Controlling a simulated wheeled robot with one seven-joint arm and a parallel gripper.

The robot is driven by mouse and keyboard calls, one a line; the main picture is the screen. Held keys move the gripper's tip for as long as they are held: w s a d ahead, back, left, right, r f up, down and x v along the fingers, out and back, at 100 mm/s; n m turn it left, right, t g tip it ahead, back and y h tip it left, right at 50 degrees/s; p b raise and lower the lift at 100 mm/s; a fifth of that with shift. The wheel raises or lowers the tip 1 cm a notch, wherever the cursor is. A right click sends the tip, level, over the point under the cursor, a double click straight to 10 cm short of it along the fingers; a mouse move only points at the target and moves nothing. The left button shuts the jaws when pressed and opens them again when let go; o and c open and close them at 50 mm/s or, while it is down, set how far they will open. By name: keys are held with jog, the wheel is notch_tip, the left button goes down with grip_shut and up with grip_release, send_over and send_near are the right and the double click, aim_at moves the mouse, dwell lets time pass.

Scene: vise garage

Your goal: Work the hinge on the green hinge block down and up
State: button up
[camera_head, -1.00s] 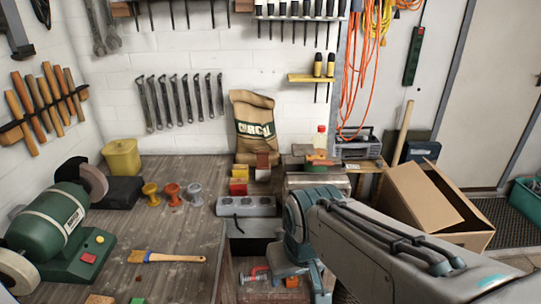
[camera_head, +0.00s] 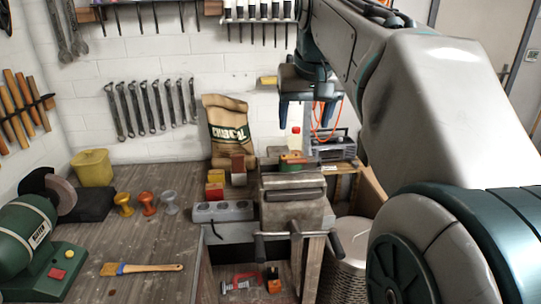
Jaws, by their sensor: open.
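A red and yellow block (camera_head: 214,186) and a brown block (camera_head: 238,170) stand left of the vise. A paper sack (camera_head: 229,130) leans on the wall behind. A red-capped bottle (camera_head: 295,142) and a radio (camera_head: 333,147) are close to the hinge block. My arm covers the right side.

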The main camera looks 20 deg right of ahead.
aim_at(294, 161)
jog(key=b+x, duration=0.1)
jog(key=x, duration=1.2)
jog(key=shift+w+f, duration=0.15)
jog(key=shift+f, duration=0.05)
jog(key=c, duration=1.4)
jog(key=shift+r, duration=0.1)
